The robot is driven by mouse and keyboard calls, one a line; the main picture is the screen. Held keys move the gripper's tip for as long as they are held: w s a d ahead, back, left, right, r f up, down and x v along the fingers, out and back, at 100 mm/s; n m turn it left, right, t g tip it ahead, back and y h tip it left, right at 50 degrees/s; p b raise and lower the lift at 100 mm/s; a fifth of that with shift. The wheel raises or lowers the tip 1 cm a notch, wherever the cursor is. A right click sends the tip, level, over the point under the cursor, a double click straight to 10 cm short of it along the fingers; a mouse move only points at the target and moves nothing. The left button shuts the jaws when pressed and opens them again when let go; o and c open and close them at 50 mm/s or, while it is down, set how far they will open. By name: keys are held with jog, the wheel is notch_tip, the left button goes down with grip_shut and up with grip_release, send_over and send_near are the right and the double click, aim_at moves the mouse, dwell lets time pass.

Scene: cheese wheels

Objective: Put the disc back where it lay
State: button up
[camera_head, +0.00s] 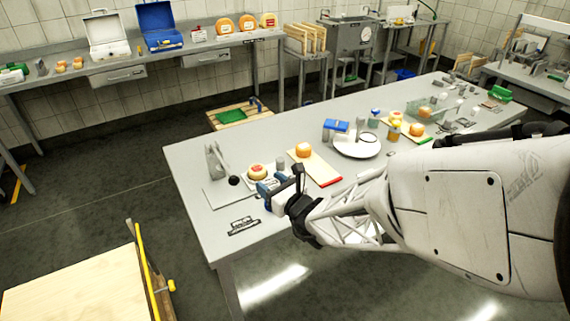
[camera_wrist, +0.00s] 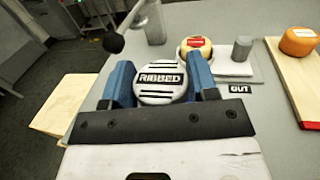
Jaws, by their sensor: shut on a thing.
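The disc (camera_wrist: 161,83) is grey-white, with dark ribs and the word RIBBED on its face. In the wrist view it sits between the two blue fingers of my gripper (camera_wrist: 160,86), which is shut on it. My gripper also shows in the head view (camera_head: 281,184), over the near left end of the grey table (camera_head: 205,160). I cannot clearly make out the disc there. I cannot tell whether the disc touches the table or hangs just above it.
Beyond the disc are a red-labelled cheese wheel (camera_wrist: 196,46), a grey cylinder (camera_wrist: 242,48) and an OUT label (camera_wrist: 240,89). To the right, a wooden board (camera_wrist: 290,80) carries an orange cheese (camera_wrist: 299,41). A black-marked plate (camera_head: 243,225) lies near the table's front edge.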

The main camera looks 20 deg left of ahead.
dwell(0.4)
jog(key=shift+w+d+f, duration=0.2)
jog(key=shift+w+d, duration=0.3)
jog(key=shift+d, duration=0.1)
jog(key=w+d+f+t, duration=0.1)
jog(key=w+d, duration=0.1)
jog(key=d, duration=0.1)
jog(key=w+d+f+m+h, duration=0.1)
jog(key=w+d, duration=0.1)
jog(key=d, duration=0.1)
jog(key=w+d+f+m+t+h, duration=0.1)
jog(key=w+d, duration=0.1)
jog(key=d, duration=0.1)
jog(key=shift+w+d+t, duration=0.2)
jog(key=shift+d+t, duration=0.1)
jog(key=shift+d, duration=0.1)
jog(key=w+d+f+m+t+h, duration=0.1)
jog(key=w+d+f, duration=0.3)
jog(key=d, duration=0.5)
jog(key=w+d+f+m+t+h, duration=0.1)
jog(key=w+d+f+h, duration=0.15)
jog(key=d, duration=0.55)
jog(key=w+d+f+m+t+h, duration=0.1)
jog(key=w+d+f, duration=0.3)
jog(key=d, duration=0.5)
jog(key=w+f, duration=0.7)
jog(key=f, duration=0.3)
jog(key=w+d+f, duration=0.1)
jog(key=w+f, duration=0.6)
jog(key=f, duration=0.3)
